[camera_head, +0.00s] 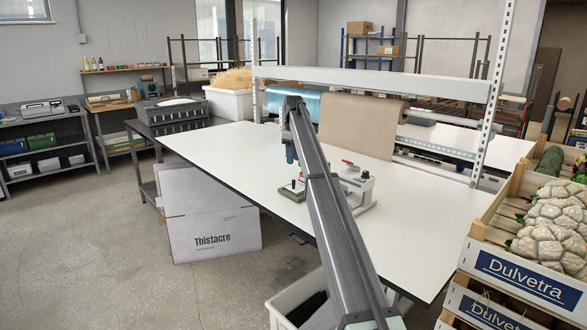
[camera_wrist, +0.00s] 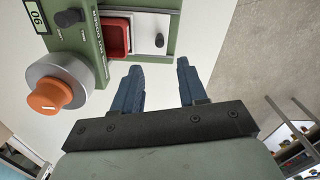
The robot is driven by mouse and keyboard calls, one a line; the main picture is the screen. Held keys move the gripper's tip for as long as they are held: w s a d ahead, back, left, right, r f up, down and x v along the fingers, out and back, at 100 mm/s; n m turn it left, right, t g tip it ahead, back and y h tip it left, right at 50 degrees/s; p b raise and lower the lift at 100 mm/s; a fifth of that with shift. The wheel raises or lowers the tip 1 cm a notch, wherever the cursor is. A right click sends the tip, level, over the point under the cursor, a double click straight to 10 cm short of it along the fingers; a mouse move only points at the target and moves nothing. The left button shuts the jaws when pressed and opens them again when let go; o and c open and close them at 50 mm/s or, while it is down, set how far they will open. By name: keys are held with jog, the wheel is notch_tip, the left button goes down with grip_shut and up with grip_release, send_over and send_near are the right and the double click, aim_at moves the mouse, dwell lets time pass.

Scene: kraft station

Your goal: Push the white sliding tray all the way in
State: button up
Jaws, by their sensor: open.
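The white sliding tray (camera_wrist: 147,36) shows at the top of the wrist view, as a pale plate with a small black knob. It adjoins a red square recess (camera_wrist: 117,38) in a green device (camera_wrist: 77,37). How far out the tray stands is hard to tell. An orange knob on a silver dial (camera_wrist: 66,85) sits on the device's left. My gripper (camera_wrist: 159,68) is open, its two blue fingers apart and empty, just below the tray and red recess in that view. In the head view, part of the green device (camera_head: 292,191) shows left of my arm, and the tray cannot be made out.
A pale device with a red handle (camera_head: 356,184) stands on the white table (camera_head: 235,150) right of my arm. A brown paper roll (camera_head: 357,125) hangs at the back. A cauliflower crate (camera_head: 524,277) stands at the right. The table's left part is clear.

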jog(key=shift+r, duration=1.25)
jog(key=shift+n, duration=0.6)
jog(key=s+a+f, duration=0.1)
jog(key=a, duration=0.2)
jog(key=s+a, duration=0.1)
jog(key=a, duration=0.3)
jog(key=s+a+f, duration=0.1)
jog(key=a, duration=0.2)
jog(key=shift+s+a+f, duration=0.1)
jog(key=shift+a+f, duration=0.2)
jog(key=shift+f, duration=0.05)
jog(key=s+a+f+h, duration=0.2)
jog(key=s+a+f, duration=0.2)
jog(key=a, duration=0.1)
jog(key=n+t+h, duration=0.5)
jog(key=n+h, duration=0.1)
jog(key=n, duration=0.5)
send_near(294, 181)
jog(key=x, duration=1)
jog(key=shift+w+a+f, duration=0.1)
jog(key=shift+w+f, duration=0.15)
jog(key=shift+w, duration=0.15)
